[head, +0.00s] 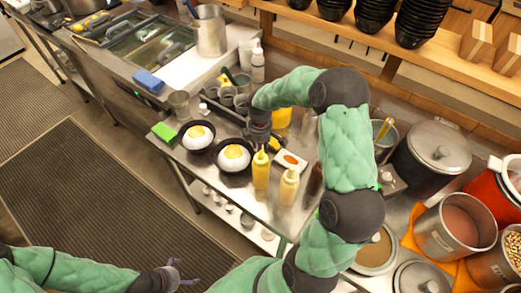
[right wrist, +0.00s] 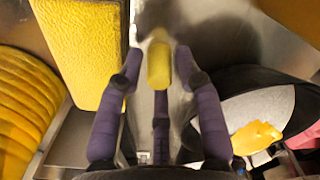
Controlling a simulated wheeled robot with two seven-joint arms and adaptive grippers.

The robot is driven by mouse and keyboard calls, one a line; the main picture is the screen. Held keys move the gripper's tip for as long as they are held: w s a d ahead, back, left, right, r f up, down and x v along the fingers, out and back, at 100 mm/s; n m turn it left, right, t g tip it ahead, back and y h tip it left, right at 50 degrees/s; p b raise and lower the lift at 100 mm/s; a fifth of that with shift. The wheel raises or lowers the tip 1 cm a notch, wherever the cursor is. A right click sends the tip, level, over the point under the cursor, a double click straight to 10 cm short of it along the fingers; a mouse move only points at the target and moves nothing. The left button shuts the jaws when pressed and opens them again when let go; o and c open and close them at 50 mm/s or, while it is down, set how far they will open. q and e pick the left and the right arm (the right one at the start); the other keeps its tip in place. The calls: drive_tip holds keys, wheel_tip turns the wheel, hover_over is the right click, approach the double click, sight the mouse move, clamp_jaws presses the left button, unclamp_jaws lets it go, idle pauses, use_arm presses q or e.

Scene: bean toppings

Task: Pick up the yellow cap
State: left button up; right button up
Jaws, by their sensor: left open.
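The yellow cap (right wrist: 159,64) is a small yellow cylinder in the right wrist view, between the fingertips of my right gripper (right wrist: 158,72). Gaps show between the cap and the side fingers, so the gripper looks open around it. My left gripper (head: 178,274) is open and empty at the bottom left, over the floor and away from the table.
A yellow textured block (right wrist: 82,45) lies left of the fingers.

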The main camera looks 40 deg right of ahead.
drive_tip(key=shift+c, duration=0.3)
drive_tip(key=c, duration=0.4)
drive_tip(key=shift+r, duration=0.15)
drive_tip(key=shift+c, duration=0.4)
